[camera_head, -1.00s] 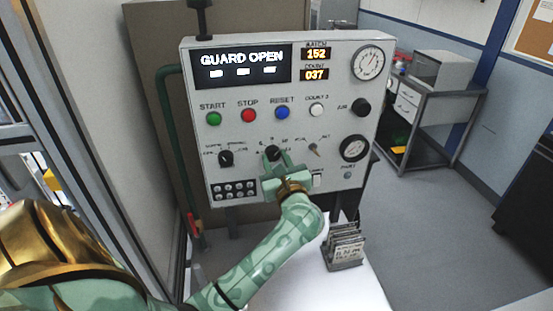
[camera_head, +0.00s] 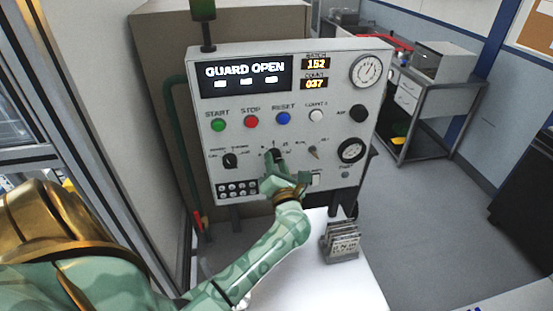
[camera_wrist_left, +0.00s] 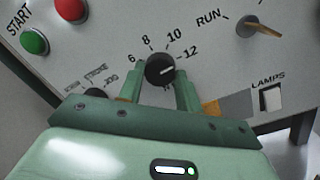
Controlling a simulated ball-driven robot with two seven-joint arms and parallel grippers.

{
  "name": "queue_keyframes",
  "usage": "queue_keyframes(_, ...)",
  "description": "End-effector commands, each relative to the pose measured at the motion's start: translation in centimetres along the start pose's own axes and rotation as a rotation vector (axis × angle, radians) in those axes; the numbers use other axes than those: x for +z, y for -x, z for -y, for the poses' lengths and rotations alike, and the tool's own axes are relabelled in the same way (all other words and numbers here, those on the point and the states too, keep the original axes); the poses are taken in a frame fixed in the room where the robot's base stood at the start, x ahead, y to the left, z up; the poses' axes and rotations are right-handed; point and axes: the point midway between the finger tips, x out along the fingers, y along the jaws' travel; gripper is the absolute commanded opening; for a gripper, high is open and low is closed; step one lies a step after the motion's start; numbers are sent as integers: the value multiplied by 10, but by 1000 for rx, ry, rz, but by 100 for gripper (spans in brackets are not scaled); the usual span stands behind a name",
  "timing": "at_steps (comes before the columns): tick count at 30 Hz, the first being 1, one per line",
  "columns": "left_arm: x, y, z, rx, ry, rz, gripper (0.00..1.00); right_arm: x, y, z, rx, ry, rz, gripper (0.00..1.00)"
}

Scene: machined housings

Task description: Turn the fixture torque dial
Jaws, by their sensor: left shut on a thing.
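The torque dial (camera_wrist_left: 160,69) is a round black knob with a pale pointer line, ringed by printed numbers 6, 8, 10 and 12. In the left wrist view its line points toward the 12. My left gripper (camera_wrist_left: 158,88) has one finger on each side of the knob and is shut on it. In the head view the dial (camera_head: 277,155) sits low in the middle of the grey control panel (camera_head: 240,165), partly hidden by my left gripper (camera_head: 276,166). My right gripper is not in view.
Close to the dial are a selector knob (camera_head: 230,160) on the left and a key switch (camera_head: 314,152) on the right. Start, stop and reset buttons sit above. A rack of plates (camera_head: 341,240) stands on the white table (camera_head: 290,265) below.

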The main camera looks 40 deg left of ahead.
Motion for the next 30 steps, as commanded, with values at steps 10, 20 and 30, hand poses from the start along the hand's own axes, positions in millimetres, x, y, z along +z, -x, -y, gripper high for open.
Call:
queue_keyframes(10,0,-1,-1,-5,-81,6,12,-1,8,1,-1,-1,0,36)
queue_keyframes(20,-1,-1,-1,-5,-87,7,12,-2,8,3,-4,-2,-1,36)
queue_keyframes(30,0,0,0,-6,-85,7,56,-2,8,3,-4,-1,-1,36)
